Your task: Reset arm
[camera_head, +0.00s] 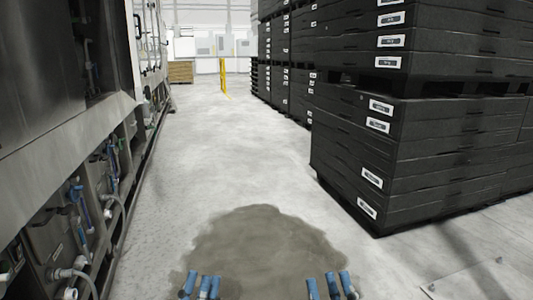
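My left gripper (199,286) shows at the bottom edge, left of centre, as blue fingertips pointing forward. My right gripper (328,286) shows at the bottom edge, right of centre, with the same blue fingertips. The fingertips of each stand apart with floor visible between them, and nothing is seen held. Both sit side by side at about the same height, above a dark wet-looking patch (262,248) on the floor. The rest of both arms is out of view.
The steel washer machine (60,150) with hoses and valves lines the left side. Tall stacks of black labelled crates (430,150) stand on the right. A clear concrete aisle (215,140) runs ahead between them, with a yellow barrier (223,75) and a wooden pallet stack (180,72) far back.

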